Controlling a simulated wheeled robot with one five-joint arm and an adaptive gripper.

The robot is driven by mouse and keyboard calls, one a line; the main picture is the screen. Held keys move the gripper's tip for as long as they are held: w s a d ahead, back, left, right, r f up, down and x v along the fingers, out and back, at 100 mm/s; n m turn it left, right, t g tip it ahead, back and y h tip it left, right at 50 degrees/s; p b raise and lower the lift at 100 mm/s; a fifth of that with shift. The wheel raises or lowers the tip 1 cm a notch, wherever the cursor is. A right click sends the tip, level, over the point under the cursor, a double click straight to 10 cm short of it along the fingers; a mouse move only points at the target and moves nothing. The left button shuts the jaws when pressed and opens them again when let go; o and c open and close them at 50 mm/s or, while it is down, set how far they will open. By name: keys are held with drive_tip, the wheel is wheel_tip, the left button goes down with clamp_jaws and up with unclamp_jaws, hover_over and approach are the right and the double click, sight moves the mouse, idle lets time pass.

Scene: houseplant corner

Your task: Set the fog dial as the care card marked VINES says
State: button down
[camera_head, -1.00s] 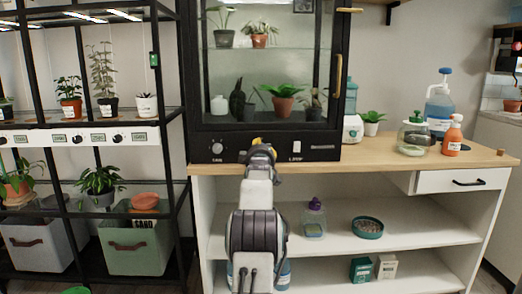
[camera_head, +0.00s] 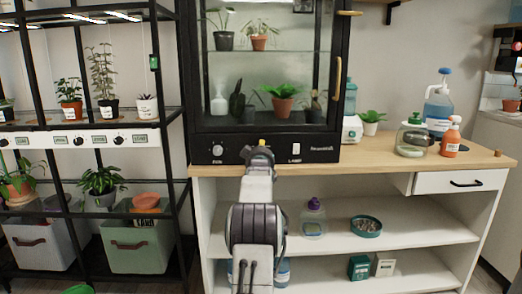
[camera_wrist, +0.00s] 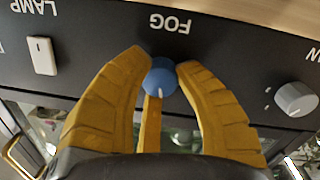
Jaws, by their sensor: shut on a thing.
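The fog dial (camera_wrist: 160,77) is a blue round knob on the black front panel of the glass cabinet, below the FOG label, which is upside down in the wrist view. Its white mark points towards the bottom of that picture. My gripper (camera_wrist: 158,72) has its yellow fingers shut on the dial, one at each side. In the head view my gripper (camera_head: 261,146) is at the panel and hides the dial.
A grey fan dial (camera_wrist: 297,98) and a white lamp switch (camera_wrist: 41,55) flank the fog dial on the panel. The glass cabinet (camera_head: 265,138) stands on a wooden-topped bench (camera_head: 380,152). Bottles (camera_head: 439,105) stand on the bench at right. A plant rack (camera_head: 172,115) is at left.

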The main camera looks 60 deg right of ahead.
idle(0.3)
drive_tip(key=c, duration=0.9)
unclamp_jaws()
drive_tip(key=shift+o, duration=0.2)
drive_tip(key=shift+a, duration=0.1)
drive_tip(key=v, duration=1.1)
drive_tip(key=shift+s+a, duration=0.15)
drive_tip(key=shift+a, duration=0.2)
